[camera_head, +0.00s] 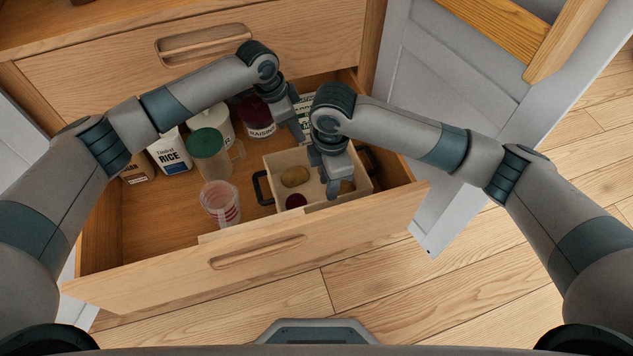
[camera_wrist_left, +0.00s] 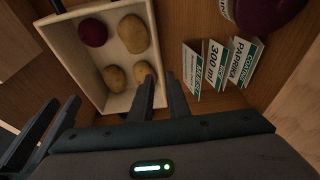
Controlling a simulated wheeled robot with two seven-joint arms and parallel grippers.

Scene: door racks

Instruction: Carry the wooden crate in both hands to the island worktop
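The pale wooden crate (camera_head: 270,163) sits in the open drawer, with black handles (camera_head: 262,188) at its left and right. It holds several potatoes (camera_head: 295,176) and a dark red vegetable (camera_head: 296,201). In the left wrist view the crate (camera_wrist_left: 75,65) is at the upper left. My left gripper (camera_head: 297,132) hangs by the crate's back side; its fingers are apart and empty in the left wrist view (camera_wrist_left: 162,82). My right gripper (camera_head: 333,190) is over the crate's right part and hides some of it. Its fingers appear apart in the left wrist view (camera_wrist_left: 60,105). Neither gripper is on a handle.
Left in the drawer (camera_head: 150,230) stand a rice pack (camera_head: 170,152), a green-lidded jar (camera_head: 208,145) and a measuring cup (camera_head: 220,203). A raisin jar (camera_head: 257,118) and seasoning packets (camera_wrist_left: 215,66) stand behind the crate. A pale door (camera_head: 450,130) stands open at right. Floor is clear in front.

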